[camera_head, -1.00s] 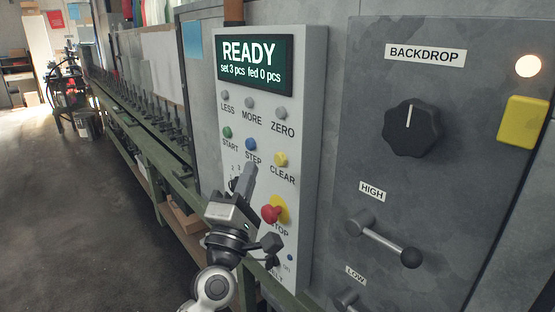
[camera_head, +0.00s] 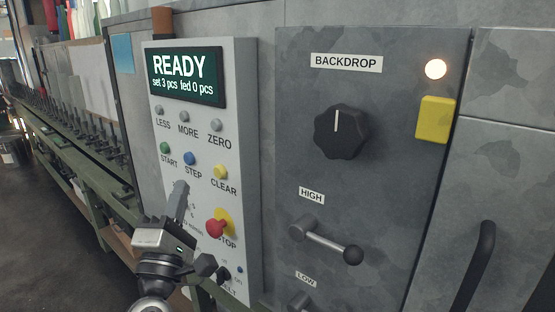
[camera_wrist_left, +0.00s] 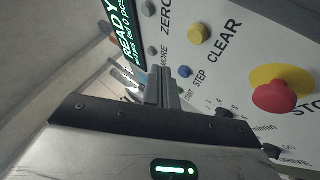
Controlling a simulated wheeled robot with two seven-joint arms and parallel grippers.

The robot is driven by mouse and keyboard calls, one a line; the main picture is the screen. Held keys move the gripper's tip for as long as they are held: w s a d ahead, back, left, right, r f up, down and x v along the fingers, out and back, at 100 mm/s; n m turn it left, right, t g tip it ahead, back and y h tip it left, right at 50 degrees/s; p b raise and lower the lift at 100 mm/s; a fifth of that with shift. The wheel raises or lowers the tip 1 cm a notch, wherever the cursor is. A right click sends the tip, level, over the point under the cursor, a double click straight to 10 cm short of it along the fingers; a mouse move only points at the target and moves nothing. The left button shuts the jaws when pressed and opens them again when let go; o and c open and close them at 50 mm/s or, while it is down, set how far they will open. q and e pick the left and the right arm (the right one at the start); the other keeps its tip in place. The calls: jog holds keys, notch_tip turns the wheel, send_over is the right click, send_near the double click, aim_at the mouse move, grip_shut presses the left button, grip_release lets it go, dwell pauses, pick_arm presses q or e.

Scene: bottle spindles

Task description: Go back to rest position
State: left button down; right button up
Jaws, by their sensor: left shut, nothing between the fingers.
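My left gripper (camera_head: 179,199) is shut and empty in front of the grey control panel (camera_head: 242,150), below the blue STEP button (camera_head: 190,158). In the left wrist view its closed fingers (camera_wrist_left: 161,87) point toward the panel. Whether they touch it I cannot tell. The display (camera_head: 185,78) reads READY, set 3 pcs, fed 0 pcs. The panel has a green START button (camera_head: 165,147), a yellow CLEAR button (camera_head: 220,172) and a red STOP button (camera_head: 216,229) to the right of the gripper. My right gripper is out of view.
A dark cabinet panel on the right has a BACKDROP knob (camera_head: 341,131), a HIGH lever (camera_head: 326,241), a LOW lever and a lit lamp (camera_head: 435,69). A green bench (camera_head: 85,185) with a row of spindles runs back on the left. Open floor (camera_head: 40,245) lies beside it.

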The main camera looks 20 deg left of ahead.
pick_arm(q)
jog(key=s+d+f+m+g+h, duration=0.1)
jog(key=d+f+m+g+h, duration=0.3)
jog(key=f+m, duration=0.35)
jog(key=s+d+f+m+g+h, duration=0.1)
jog(key=s+d+f+m+h, duration=0.1)
jog(key=d+f+m+h, duration=0.35)
jog(key=s+d+f+m+g, duration=0.2)
jog(key=s+f+m, duration=0.1)
jog(key=f, duration=0.3)
jog(key=s+d+f+m+g+y, duration=0.1)
jog(key=s+d+f+m+g, duration=0.1)
jog(key=s+f, duration=0.4)
jog(key=s+d+f+m+g, duration=0.2)
jog(key=s+f+m+g, duration=0.2)
jog(key=f+m, duration=0.2)
notch_tip(320, 180, down, 2)
jog(key=shift+s+f, duration=0.15)
jog(key=shift+f, duration=0.1)
